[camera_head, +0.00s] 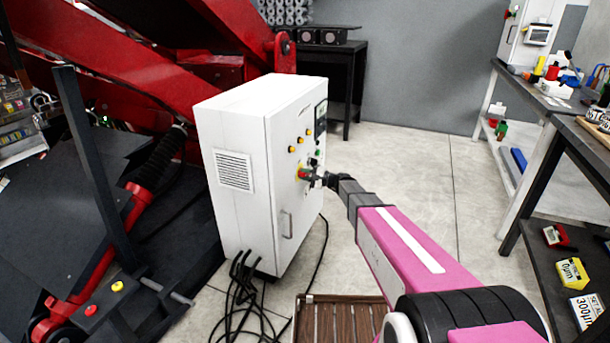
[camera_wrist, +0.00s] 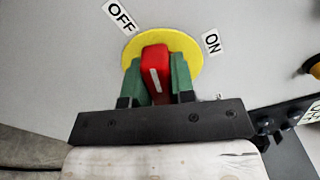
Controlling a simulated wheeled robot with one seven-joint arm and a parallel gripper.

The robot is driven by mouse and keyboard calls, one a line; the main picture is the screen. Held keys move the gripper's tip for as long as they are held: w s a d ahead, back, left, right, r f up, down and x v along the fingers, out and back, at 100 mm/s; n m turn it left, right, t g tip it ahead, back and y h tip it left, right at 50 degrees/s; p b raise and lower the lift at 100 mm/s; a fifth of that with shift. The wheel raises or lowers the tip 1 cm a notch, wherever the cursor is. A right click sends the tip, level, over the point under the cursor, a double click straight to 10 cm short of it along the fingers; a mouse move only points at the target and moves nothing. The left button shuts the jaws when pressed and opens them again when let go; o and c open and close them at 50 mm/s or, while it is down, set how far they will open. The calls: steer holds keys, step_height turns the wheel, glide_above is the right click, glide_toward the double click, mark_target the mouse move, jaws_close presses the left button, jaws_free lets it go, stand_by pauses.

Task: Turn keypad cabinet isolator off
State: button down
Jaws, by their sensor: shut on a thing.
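A white cabinet (camera_head: 232,125) stands on the floor at centre, with a red and yellow rotary isolator (camera_head: 302,173) on its front. In the wrist view the isolator's red handle (camera_wrist: 155,66) sits on a yellow disc (camera_wrist: 193,57). An OFF label (camera_wrist: 122,15) is at upper left and an ON label (camera_wrist: 211,43) at upper right. The handle's white line points up and slightly left, between the two labels. My gripper (camera_wrist: 157,80) is shut on the red handle, one green finger on each side. The handle's lower end is partly hidden between the fingers.
Yellow and orange buttons (camera_head: 292,149) and a display (camera_head: 320,113) are on the cabinet front near my gripper. Black cables (camera_head: 240,285) trail on the floor below it. A wooden slatted platform (camera_head: 335,322) lies in front. Red machinery is at left and workbenches (camera_head: 545,100) at right.

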steer(key=shift+s+f+n, duration=0.1)
steer(key=shift+f+n, duration=0.05)
steer(key=shift+n, duration=0.9)
steer(key=shift+f+n, duration=0.1)
steer(key=shift+n, duration=0.95)
steer(key=c, duration=1)
jaws_free()
steer(key=shift+o, duration=0.2)
steer(key=shift+d, duration=0.1)
steer(key=v, duration=1)
steer(key=shift+d, duration=0.3)
steer(key=shift+s, duration=0.2)
